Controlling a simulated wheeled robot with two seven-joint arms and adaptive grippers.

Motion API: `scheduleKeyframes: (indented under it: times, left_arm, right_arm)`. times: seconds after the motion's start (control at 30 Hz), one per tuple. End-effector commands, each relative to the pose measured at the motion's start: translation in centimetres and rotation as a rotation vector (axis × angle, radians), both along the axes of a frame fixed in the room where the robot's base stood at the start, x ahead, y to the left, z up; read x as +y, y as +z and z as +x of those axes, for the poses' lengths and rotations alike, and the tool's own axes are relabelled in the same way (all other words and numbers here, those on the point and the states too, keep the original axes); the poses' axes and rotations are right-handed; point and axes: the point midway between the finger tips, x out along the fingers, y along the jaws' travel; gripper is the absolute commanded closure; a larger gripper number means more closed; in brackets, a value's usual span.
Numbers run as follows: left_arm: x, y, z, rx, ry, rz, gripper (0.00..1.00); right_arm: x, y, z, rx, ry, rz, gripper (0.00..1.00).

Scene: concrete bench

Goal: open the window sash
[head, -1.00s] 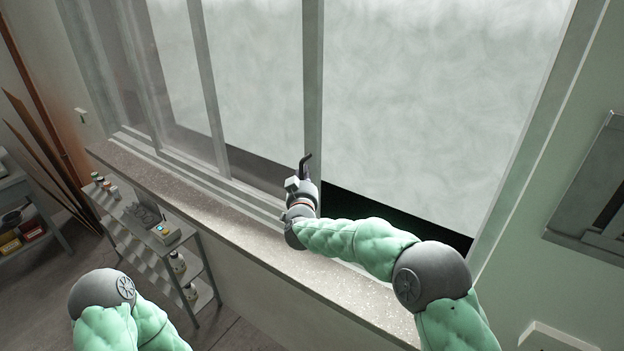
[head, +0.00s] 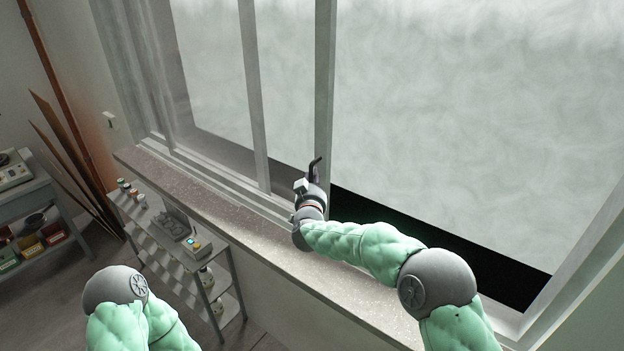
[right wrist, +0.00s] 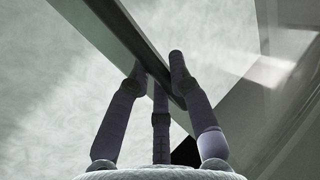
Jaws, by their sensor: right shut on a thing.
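The window sash's upright edge bar (head: 325,90) runs down the middle of the head view. It also crosses the right wrist view (right wrist: 110,28) at a slant. My right gripper (head: 315,172) is at the lower part of this bar. In the right wrist view its dark fingers (right wrist: 158,78) close around the bar from both sides. The window is partly open: a wide gap lies to the right of the bar, with a dark strip along its bottom. My left gripper is out of view; only part of my left arm shows at the lower left.
A speckled sill (head: 225,213) runs along under the window. Below it stands a narrow shelf unit (head: 200,270) with bottles and a small device. A bench with coloured bins (head: 30,243) is at the far left. A second upright bar (head: 252,95) stands left of the sash edge.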

Motion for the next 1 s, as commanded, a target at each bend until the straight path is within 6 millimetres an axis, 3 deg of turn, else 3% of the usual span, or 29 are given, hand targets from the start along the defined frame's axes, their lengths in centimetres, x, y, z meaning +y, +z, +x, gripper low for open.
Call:
scheduleKeyframes:
  times: [0.17,0.2,0.27,0.3,0.73,1.0]
  left_arm:
    - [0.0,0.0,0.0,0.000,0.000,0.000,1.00]
    - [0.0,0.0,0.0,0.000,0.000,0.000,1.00]
    - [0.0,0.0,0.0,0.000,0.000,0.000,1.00]
    - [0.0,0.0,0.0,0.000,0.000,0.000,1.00]
    - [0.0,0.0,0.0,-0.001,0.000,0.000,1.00]
    - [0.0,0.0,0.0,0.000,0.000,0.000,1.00]
  right_arm:
    - [-0.1,0.2,0.0,-0.003,-0.002,0.001,1.00]
    - [-0.1,0.2,0.0,-0.003,-0.002,0.001,0.74]
    - [-0.1,0.2,0.0,-0.003,-0.002,0.001,0.57]
    - [-0.1,0.1,0.0,-0.002,-0.002,0.001,0.54]
    - [0.1,0.1,-0.7,0.000,0.000,0.001,0.54]
    - [0.6,0.1,-5.0,-0.001,0.001,0.000,0.54]
